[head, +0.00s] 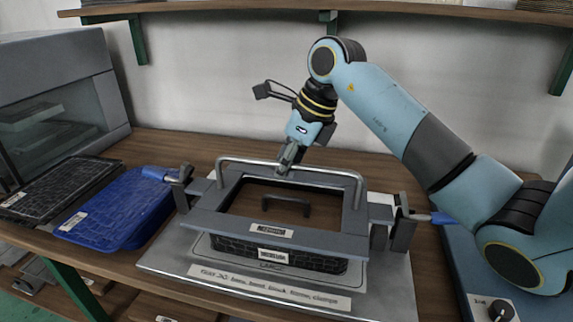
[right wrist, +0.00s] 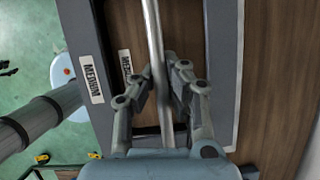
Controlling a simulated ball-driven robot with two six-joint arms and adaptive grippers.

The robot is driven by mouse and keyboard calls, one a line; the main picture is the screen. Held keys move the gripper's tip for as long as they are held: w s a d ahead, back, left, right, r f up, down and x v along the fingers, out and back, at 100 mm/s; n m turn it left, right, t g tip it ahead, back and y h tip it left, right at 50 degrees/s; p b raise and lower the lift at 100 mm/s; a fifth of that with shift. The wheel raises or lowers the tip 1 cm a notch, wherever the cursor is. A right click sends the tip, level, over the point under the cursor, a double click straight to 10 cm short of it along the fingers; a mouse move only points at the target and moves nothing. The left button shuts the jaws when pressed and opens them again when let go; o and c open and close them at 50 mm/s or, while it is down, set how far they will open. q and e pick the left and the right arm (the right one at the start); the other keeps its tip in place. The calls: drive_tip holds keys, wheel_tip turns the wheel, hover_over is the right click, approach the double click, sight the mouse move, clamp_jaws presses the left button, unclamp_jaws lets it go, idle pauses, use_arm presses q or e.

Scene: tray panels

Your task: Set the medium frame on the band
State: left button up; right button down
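The medium frame (head: 240,232) is a dark grey rectangle with a silver bar handle (head: 240,162) and a white MEDIUM label; it also shows in the right wrist view (right wrist: 225,85). It is over the band (head: 325,264), a black-textured wall with its own MEDIUM label. I cannot tell whether frame and band touch. The band stands on a grey base (head: 165,255). My right gripper (head: 287,168) has its fingers closed around the bar in the right wrist view (right wrist: 165,75). My left gripper is not in view.
Clamps with blue handles stand at the left (head: 182,188) and right (head: 402,225) of the base. A blue textured panel (head: 118,208) and a black one (head: 60,187) lie at the left. A grey cabinet (head: 60,85) stands behind them. A shelf (head: 400,12) hangs above.

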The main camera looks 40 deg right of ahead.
drive_tip(key=shift+f, duration=0.25)
drive_tip(key=shift+f+b, duration=0.3)
drive_tip(key=shift+b, duration=0.15)
drive_tip(key=c, duration=1.9)
unclamp_jaws()
drive_tip(key=o, duration=0.4)
drive_tip(key=shift+r, duration=0.1)
drive_tip(key=shift+r+p, duration=0.3)
drive_tip(key=shift+p, duration=0.05)
drive_tip(key=shift+r+p, duration=0.45)
drive_tip(key=shift+r, duration=0.1)
use_arm(q)
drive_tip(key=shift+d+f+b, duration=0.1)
drive_tip(key=shift+b, duration=0.3)
use_arm(e)
drive_tip(key=v, duration=1.1)
drive_tip(key=shift+s+d+r, duration=0.1)
drive_tip(key=shift+s, duration=0.1)
